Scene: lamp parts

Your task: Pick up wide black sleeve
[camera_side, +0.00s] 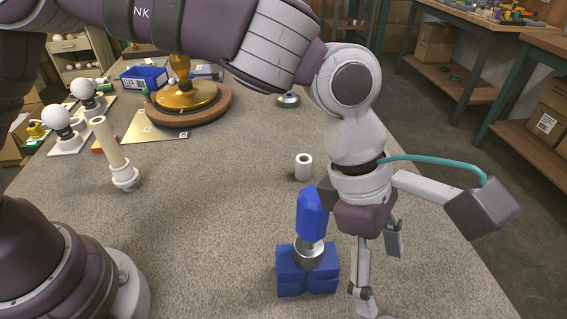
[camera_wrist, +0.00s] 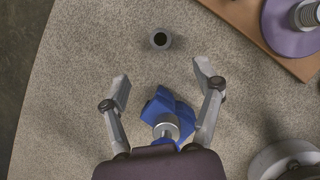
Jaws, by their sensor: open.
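A short, wide hollow sleeve (camera_side: 304,167) stands upright on the table, near the middle in the side view. It looks white there, but dark grey with a black bore in the wrist view (camera_wrist: 160,31). No clearly black sleeve shows in the side view. My gripper (camera_side: 380,274) points down, in front and to the right of the sleeve. In the wrist view, my gripper (camera_wrist: 162,84) has its fingers spread with nothing gripped. The sleeve lies ahead of the fingertips, roughly centred and apart from them.
A blue block (camera_side: 307,273) with a metal cylinder and blue upper part stands close to my gripper. The brass lamp base (camera_side: 186,97) on its wooden disc is at the back. A white post (camera_side: 107,145) and bulbs (camera_side: 56,118) are left. Table around the sleeve is clear.

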